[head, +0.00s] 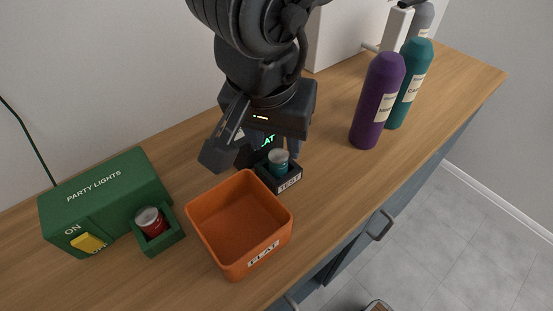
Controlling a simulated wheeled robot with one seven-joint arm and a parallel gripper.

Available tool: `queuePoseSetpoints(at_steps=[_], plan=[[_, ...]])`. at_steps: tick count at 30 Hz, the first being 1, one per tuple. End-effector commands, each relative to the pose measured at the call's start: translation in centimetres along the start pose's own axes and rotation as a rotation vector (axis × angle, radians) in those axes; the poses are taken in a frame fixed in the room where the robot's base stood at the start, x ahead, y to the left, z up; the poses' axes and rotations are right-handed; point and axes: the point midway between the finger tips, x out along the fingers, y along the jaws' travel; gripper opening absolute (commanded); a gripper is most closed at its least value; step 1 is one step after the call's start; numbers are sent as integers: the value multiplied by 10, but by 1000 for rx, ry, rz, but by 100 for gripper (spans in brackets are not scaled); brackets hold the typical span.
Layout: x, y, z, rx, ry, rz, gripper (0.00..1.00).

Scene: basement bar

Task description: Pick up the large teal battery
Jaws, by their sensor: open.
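A teal battery (279,161) stands upright in a small black holder labelled TEST (287,184) on the wooden counter. My gripper (246,156) points down right behind and above the holder, with its fingers apart. One finger shows to the left of the battery; the other is partly hidden near it. I cannot tell whether a finger touches the battery. A red battery (151,222) stands in a green holder attached to the party lights box (105,201).
An orange bin labelled FLAT (238,270) stands just in front of the TEST holder. A purple bottle (377,102) and a teal bottle (409,84) stand at the right, with a grey one behind. The counter (330,190) is clear right of the holder.

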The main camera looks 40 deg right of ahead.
Motion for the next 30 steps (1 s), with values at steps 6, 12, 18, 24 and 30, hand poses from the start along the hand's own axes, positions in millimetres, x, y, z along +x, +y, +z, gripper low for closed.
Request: queuePoseSetpoints(at_steps=[6,12,18,24,30], plan=[[26,-1,-3,2,-5,2,48],[49,-2,-2,0,-5,0,48],[52,-2,-3,0,-4,-1,48],[51,-2,-3,1,-4,-1,35],[51,-2,-3,1,-4,-1,16]])
